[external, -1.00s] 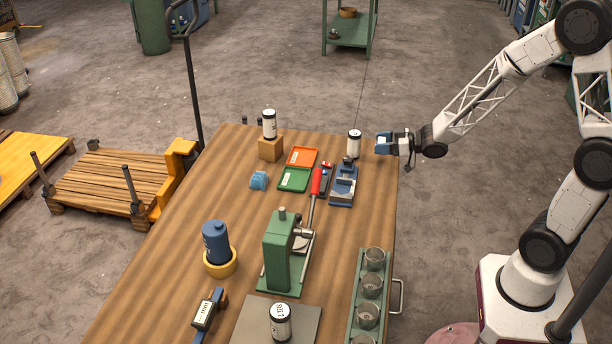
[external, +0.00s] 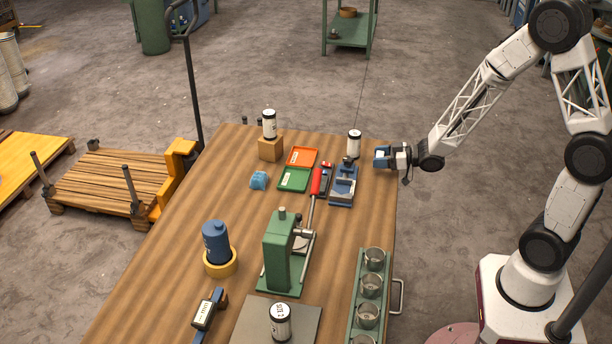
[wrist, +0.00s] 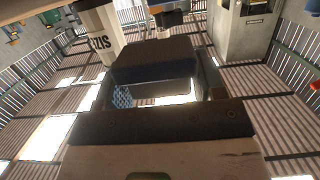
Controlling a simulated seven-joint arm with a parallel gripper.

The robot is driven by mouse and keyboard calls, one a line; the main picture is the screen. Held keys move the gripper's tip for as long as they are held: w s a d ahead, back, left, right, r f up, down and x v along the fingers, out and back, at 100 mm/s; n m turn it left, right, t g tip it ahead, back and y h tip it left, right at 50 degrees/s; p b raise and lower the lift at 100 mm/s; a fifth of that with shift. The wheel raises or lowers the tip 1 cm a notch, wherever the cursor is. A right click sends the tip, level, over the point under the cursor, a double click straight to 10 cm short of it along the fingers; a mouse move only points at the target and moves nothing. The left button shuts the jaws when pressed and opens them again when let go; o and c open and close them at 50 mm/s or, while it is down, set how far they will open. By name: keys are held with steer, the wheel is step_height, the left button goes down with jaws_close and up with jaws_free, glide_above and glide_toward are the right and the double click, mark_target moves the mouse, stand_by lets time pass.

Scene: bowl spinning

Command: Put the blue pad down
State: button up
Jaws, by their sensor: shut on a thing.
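My gripper (external: 384,157) is at the far right edge of the wooden table (external: 340,235), shut on a small blue pad (external: 380,153). In the wrist view, a sliver of blue textured surface (wrist: 122,97) shows between my dark fingers (wrist: 155,95); most of the pad is hidden there. I cannot tell whether the pad touches the tabletop. A light blue crumpled block (external: 259,180) lies on the table left of the green tray.
A white canister (external: 354,143) stands just left of my gripper and shows in the wrist view (wrist: 100,30). A blue fixture (external: 343,187), orange tray (external: 302,157) and green tray (external: 294,180) lie left of it. Bare tabletop lies below my gripper.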

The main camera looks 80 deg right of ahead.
mark_target(378, 173)
steer(key=shift+f, duration=0.1)
steer(key=shift+f, duration=1.75)
steer(key=shift+f, duration=0.2)
steer(key=o, duration=0.9)
steer(key=shift+s+r, duration=0.3)
steer(key=shift+s, duration=0.95)
steer(key=shift+s+r, duration=0.25)
steer(key=shift+s, duration=1.05)
steer(key=shift+s+r, duration=0.3)
steer(key=shift+s, duration=0.95)
steer(key=shift+d, duration=0.1)
steer(key=shift+r, duration=0.1)
